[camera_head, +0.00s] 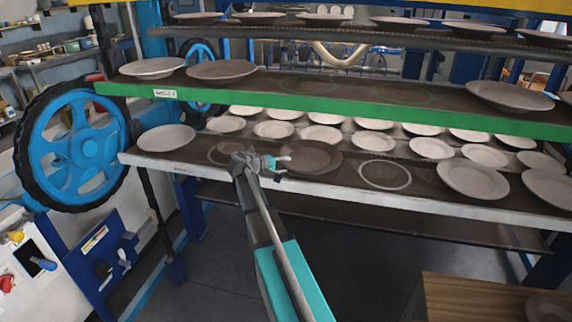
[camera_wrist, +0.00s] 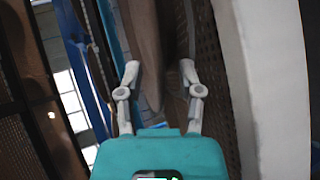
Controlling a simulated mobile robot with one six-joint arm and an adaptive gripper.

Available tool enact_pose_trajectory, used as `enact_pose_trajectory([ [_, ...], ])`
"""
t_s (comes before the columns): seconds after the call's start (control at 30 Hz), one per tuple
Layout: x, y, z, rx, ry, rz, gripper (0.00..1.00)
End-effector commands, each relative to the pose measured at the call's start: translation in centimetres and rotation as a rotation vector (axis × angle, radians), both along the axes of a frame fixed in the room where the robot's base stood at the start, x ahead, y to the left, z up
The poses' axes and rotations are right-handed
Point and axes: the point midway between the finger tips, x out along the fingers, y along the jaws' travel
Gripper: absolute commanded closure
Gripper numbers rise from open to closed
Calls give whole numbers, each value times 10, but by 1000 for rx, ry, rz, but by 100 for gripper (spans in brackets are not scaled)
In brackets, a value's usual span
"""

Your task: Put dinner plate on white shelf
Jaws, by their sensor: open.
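The white shelf (camera_head: 330,185) is the long tier with a white front edge, below the green one. A brownish dinner plate (camera_head: 310,158) lies on it just right of my gripper (camera_head: 279,166). My gripper is at the shelf's front, with its fingers pointing toward this plate. In the wrist view my gripper (camera_wrist: 160,82) has its two fingers apart, with a brown surface (camera_wrist: 148,40) between and beyond them. I cannot tell whether this is the plate's rim, or whether the fingers touch it. The shelf's white edge also shows in the wrist view (camera_wrist: 255,80).
Several pale plates stand on the white shelf. An empty ringed spot (camera_head: 385,175) lies right of the brownish plate. The green shelf (camera_head: 330,103) hangs close above. A blue wheel (camera_head: 72,145) stands left, and a wooden surface (camera_head: 470,300) is at bottom right.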

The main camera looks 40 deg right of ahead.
Motion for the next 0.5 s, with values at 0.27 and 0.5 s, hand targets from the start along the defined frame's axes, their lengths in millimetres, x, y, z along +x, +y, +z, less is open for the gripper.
enact_pose_trajectory([
  [0.27,0,26,12,0,0,2,53],
  [0.5,0,62,25,0,0,2,53],
])
